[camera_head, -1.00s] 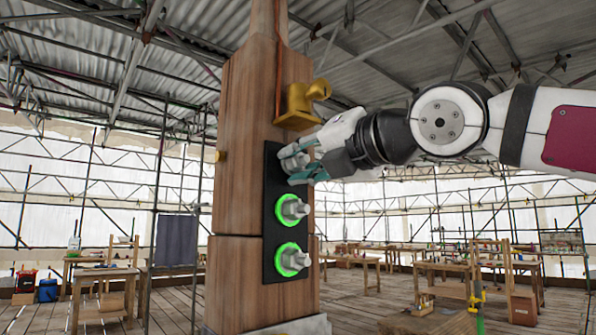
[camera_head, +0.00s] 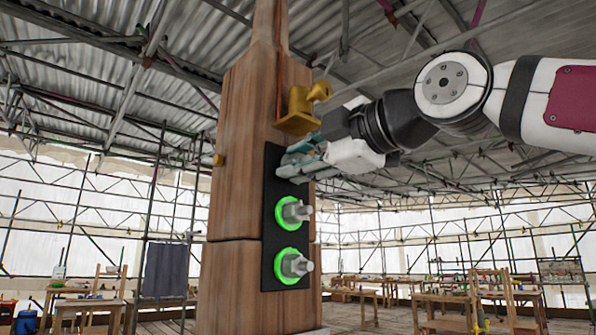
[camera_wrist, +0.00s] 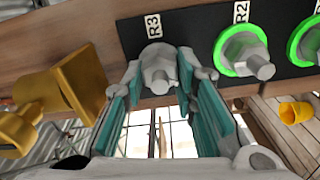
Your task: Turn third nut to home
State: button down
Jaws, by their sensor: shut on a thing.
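The third nut, grey and under the label R3, shows in the wrist view (camera_wrist: 158,70) between my gripper's fingers. In the head view my gripper (camera_head: 296,162) is at the top of the black plate (camera_head: 270,222) and mostly hides this nut. The teal-lined fingers are closed on the nut's two sides. No green ring shows around it. The second nut (camera_head: 293,212) and the lowest nut (camera_head: 295,265) each sit inside a glowing green ring on the plate.
A brass bracket (camera_head: 304,108) juts from the wooden post (camera_head: 240,190) just above my gripper, and is close on the left in the wrist view (camera_wrist: 60,105). Workbenches stand well back on both sides. The air right of the post below my arm is clear.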

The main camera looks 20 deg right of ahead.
jog(key=m+b, duration=0.1)
jog(key=m, duration=0.2)
jog(key=shift+m, duration=0.4)
jog(key=m+b, duration=0.1)
jog(key=m, duration=0.2)
jog(key=shift+d+m, duration=0.1)
jog(key=shift+m, duration=0.2)
jog(key=m+b, duration=0.1)
jog(key=m, duration=0.2)
jog(key=shift+w+m, duration=0.1)
jog(key=shift+m, duration=0.2)
jog(key=m, duration=0.3)
jog(key=shift+d+m+b, duration=0.1)
jog(key=shift+m+b, duration=0.2)
jog(key=shift+b, duration=0.1)
jog(key=m, duration=0.3)
jog(key=shift+d+r+m, duration=0.1)
jog(key=shift+m, duration=0.2)
jog(key=m, duration=0.3)
jog(key=shift+m, duration=0.4)
jog(key=shift+d+f+m+p, duration=0.1)
jog(key=shift+m+p, duration=0.35)
jog(key=shift+m, duration=1.35)
jog(key=shift+f+m+p, duration=0.1)
jog(key=shift+m+p, duration=0.35)
jog(key=shift+m, duration=1.35)
jog(key=shift+w, duration=0.1)
